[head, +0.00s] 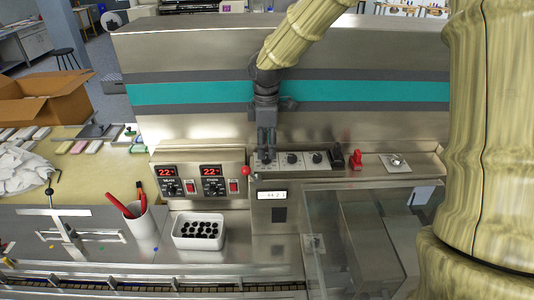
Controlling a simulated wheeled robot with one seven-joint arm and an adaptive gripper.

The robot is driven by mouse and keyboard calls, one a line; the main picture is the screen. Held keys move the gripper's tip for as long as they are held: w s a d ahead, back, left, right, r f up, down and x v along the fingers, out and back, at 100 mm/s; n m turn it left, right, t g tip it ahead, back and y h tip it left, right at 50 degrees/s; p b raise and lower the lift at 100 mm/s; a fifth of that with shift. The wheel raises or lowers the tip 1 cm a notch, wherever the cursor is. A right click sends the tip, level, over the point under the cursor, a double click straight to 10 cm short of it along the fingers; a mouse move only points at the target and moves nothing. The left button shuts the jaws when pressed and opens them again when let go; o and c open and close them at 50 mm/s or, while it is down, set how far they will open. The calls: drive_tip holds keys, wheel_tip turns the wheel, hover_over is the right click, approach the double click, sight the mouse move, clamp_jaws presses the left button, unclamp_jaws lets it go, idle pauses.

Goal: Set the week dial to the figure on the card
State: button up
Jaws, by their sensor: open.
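My gripper (266,150) points straight down at the left end of a pale dial panel on the machine's ledge. Its fingertips are at the leftmost dial and largely hide it; I cannot tell whether they touch it. Two more dark dials show to the right, a middle dial (292,158) and a right dial (317,157). Their labels and pointer settings are too small to read, so I cannot tell which is the week dial. A white card (272,195) with small dark print is on the front face below; its figures are not clearly legible.
Right of the dials are a black switch (337,156), a red switch (356,158) and a metal plate (395,162). A red-knobbed lever (245,171) stands close left, beside two red-lit temperature controllers (188,180). A pen cup (141,220) and white tray (199,231) stand in front.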

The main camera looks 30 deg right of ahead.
sight(267, 157)
wheel_tip(267, 157, up, 8)
idle(0.4)
drive_tip(key=shift+s, duration=0.1)
